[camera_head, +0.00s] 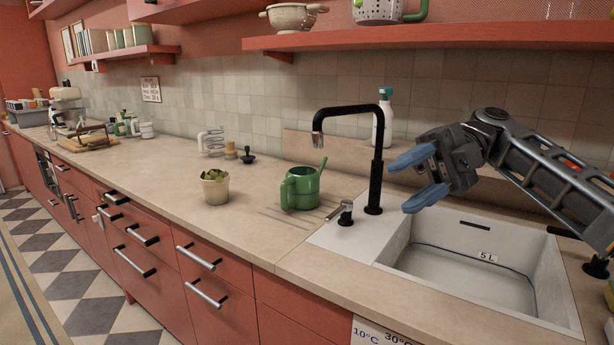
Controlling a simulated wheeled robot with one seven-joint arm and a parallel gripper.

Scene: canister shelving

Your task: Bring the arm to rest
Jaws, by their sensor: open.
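My gripper (407,178) is at the right of the head view, raised above the white sink. Its two blue fingers are spread apart and point left, with nothing between them. My arm reaches in from the right edge. The fingers are to the right of the black tap in the picture; whether they touch it cannot be told.
A black tap (376,165) stands behind the sink (410,275). A white bottle (382,128) is behind it. A green watering can (302,189) and a potted plant (215,190) stand on the counter (150,170). A red shelf (450,38) with a colander hangs above.

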